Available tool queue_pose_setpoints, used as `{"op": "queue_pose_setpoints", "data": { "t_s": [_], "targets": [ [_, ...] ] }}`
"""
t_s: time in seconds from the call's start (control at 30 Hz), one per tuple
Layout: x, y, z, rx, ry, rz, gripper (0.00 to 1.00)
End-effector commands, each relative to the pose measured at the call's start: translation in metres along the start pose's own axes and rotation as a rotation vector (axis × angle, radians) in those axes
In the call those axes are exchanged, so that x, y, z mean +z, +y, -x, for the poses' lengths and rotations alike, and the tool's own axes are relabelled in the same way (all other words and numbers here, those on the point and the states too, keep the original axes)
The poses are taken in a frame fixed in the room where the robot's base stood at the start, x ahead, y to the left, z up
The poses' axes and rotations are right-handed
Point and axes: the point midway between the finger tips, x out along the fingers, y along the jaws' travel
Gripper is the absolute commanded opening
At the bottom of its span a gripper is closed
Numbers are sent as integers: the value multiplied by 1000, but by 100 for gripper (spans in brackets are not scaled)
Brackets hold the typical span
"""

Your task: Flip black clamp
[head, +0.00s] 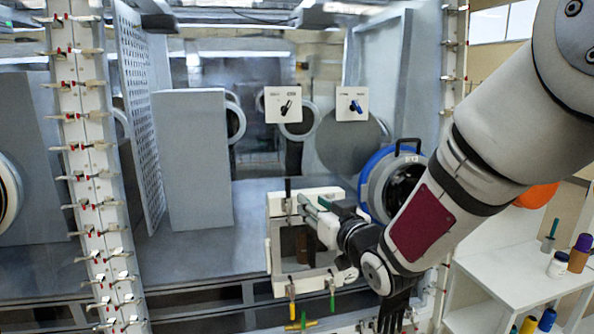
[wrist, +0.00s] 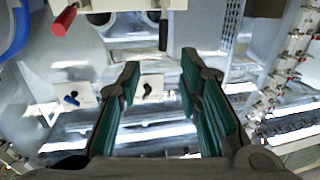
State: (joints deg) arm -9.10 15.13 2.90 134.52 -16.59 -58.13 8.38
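A white box-like frame (head: 276,232) stands in front of the glovebox window in the head view. A black clamp handle (head: 288,188) stands upright at its top left. In the wrist view, which looks turned over, the black clamp handle (wrist: 163,35) hangs from the upper edge, just beyond the gap between my fingertips. My gripper (head: 306,205) is at the top of the frame, right of the black handle. In the wrist view my gripper (wrist: 160,68) is open, its teal-padded fingers apart with nothing between them. The handle's base is partly hidden in the head view.
A red handle (wrist: 65,20) sits on the frame in the wrist view. Yellow (head: 291,290) and green (head: 332,290) handles are low on it. Behind are panels with a black lever (head: 283,104) and a blue lever (head: 354,105). A blue-ringed port (head: 375,185) is at the right.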

Motion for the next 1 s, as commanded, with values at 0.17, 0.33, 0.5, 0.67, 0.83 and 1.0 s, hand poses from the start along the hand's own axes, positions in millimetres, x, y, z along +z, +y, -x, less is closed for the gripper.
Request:
{"op": "queue_pose_setpoints", "data": {
  "t_s": [0.17,0.33,0.5,0.67,0.83,1.0],
  "targets": [
    [-5,-9,-4,-24,41,-9,32],
    [-5,-9,-23,-25,41,-9,32],
    [-6,-10,-55,-24,41,-9,32],
    [-8,-10,-87,-23,41,-9,32],
    [-9,-11,-115,-23,41,-9,32],
    [-9,-11,-132,-23,41,-8,32]
  ]
}}
